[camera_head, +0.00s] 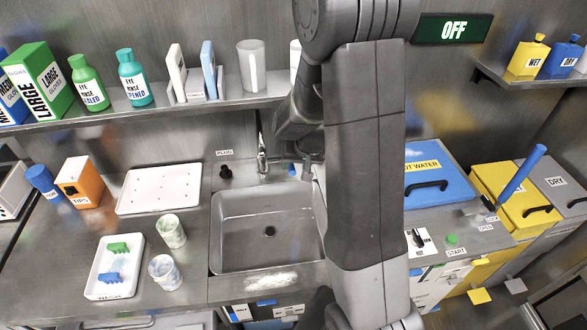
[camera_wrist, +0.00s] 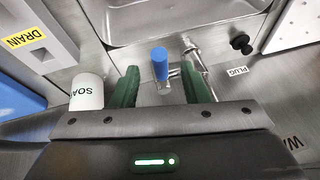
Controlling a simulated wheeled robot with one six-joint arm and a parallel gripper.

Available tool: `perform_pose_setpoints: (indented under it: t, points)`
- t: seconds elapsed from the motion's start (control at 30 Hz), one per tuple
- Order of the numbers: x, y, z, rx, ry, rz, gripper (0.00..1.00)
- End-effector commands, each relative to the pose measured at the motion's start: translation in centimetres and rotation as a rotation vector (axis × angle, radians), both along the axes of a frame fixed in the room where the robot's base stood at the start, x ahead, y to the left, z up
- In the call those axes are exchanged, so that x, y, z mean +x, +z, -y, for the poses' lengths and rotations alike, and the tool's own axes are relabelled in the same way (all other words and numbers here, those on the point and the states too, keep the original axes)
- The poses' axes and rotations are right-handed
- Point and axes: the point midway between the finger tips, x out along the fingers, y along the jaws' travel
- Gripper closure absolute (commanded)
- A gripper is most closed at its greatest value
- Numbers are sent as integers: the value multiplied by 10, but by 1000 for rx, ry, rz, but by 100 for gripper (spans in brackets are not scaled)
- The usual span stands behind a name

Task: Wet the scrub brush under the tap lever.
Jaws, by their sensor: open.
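The sink tap (camera_head: 262,158) stands at the back edge of the sink (camera_head: 225,235); its chrome spout also shows in the wrist view (camera_wrist: 195,55). A blue-capped lever (camera_wrist: 160,64) stands beside the spout. My gripper (camera_wrist: 158,88) is open and empty, its green fingers pointing toward the sink with the blue lever between them in the picture; I cannot tell whether they touch it. In the head view my arm hides most of the gripper. A green brush-like block (camera_head: 118,247) and a blue one (camera_head: 110,278) lie on a white tray (camera_head: 97,292) left of the sink.
Two pale cups (camera_head: 168,271) stand between that tray and the sink. A white soap container (camera_wrist: 86,92) is close to my left finger in the wrist view. A black plug (camera_head: 225,171) sits left of the tap. A shelf (camera_head: 140,112) runs above the counter.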

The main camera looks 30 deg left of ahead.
Motion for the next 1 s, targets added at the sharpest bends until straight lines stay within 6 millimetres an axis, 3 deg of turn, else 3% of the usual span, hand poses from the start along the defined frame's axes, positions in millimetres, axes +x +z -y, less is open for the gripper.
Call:
perform_pose_setpoints:
  t: [0.33, 0.77, 1.0]
  points:
    - [8, -36, -15, 0, 0, 0, 59]
    - [9, -43, -17, 0, 1, 1, 59]
    - [9, -43, -17, 0, 1, 1, 100]
